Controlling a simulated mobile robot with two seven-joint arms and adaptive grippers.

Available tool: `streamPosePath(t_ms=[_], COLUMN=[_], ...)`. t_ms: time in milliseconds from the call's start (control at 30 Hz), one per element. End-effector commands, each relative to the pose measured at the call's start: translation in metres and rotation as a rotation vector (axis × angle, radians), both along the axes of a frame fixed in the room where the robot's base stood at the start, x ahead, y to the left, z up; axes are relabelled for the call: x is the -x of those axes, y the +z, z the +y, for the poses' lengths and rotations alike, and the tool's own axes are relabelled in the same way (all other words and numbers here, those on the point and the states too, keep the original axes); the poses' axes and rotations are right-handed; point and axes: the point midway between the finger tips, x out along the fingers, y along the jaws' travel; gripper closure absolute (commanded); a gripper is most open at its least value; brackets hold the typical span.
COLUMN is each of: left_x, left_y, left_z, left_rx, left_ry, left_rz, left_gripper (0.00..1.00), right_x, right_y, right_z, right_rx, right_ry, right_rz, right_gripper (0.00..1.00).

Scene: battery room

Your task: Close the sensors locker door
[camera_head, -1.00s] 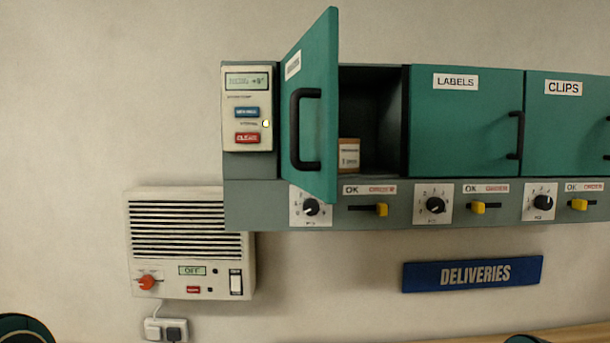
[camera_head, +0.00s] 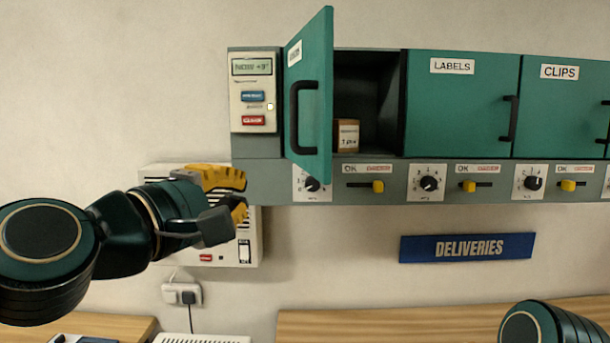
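The green locker door (camera_head: 316,95) at the left end of the wall unit stands open, swung out toward me. Its label is too blurred and slanted to read surely. It has a black bar handle (camera_head: 295,118). Behind it, the dark compartment (camera_head: 365,85) holds a small brown box (camera_head: 347,135). My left gripper (camera_head: 243,196), with yellow finger pads, points right, below and left of the door, in front of the wall speaker box. Its fingers are apart with nothing between them, and it appears clear of the door. My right gripper is out of view; only part of my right arm shows.
Closed LABELS (camera_head: 455,105) and CLIPS (camera_head: 560,110) doors are to the right. A control panel (camera_head: 254,95) is left of the open door. Knobs and yellow sliders line the ledge (camera_head: 400,183) below. A DELIVERIES sign (camera_head: 467,248) hangs over a wooden counter (camera_head: 400,322).

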Motion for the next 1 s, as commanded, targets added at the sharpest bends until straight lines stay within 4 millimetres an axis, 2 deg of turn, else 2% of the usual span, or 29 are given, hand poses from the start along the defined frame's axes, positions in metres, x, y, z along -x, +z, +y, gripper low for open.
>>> streamPosePath(t_ms=[167, 667, 800, 1000], left_x=[-0.009, -0.086, -0.091, -0.096], left_y=[0.002, 0.0, 0.004, 0.003], left_z=[-0.006, -0.05, -0.07, -0.084], left_rx=[0.007, 0.003, 0.003, 0.005], left_ry=[-0.004, -0.002, -0.004, -0.002], left_rz=[-0.001, -0.002, -0.001, -0.002], left_gripper=[1.0, 1.0, 1.0, 1.0], right_x=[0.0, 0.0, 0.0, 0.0], right_y=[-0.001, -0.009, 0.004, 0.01], right_z=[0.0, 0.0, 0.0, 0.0], right_rx=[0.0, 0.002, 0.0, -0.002], right_ry=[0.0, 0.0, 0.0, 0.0], right_rz=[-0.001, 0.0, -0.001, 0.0], right_gripper=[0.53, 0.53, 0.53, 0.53])
